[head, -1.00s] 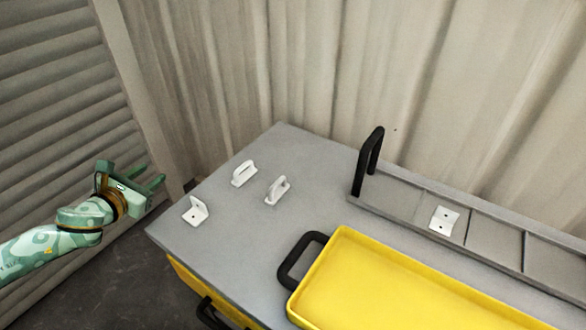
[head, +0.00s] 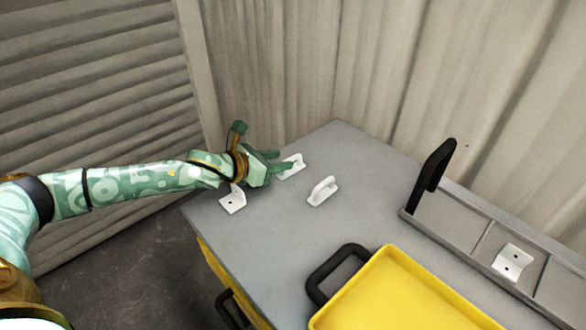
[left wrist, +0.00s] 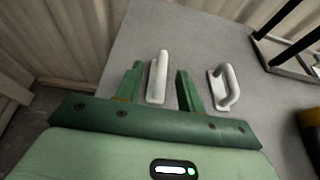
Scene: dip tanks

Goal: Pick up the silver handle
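Two pale, silver-white handles lie on the grey tabletop. One handle (head: 293,166) is at my left gripper (head: 284,161), partly hidden by its fingers. In the left wrist view this handle (left wrist: 158,80) shows between the two green fingers of the open left gripper (left wrist: 160,70), with gaps on both sides. The other handle (head: 322,190) lies to the right, and it also shows right of the fingers in the left wrist view (left wrist: 225,87). I cannot tell the two apart by colour. My right gripper is not in view.
A white angle bracket (head: 232,202) lies below the left gripper near the table's left edge. A yellow tray (head: 405,295) with a black handle is at the front. A grey divided rack (head: 465,235) with a black handle and another bracket (head: 512,261) stands at right.

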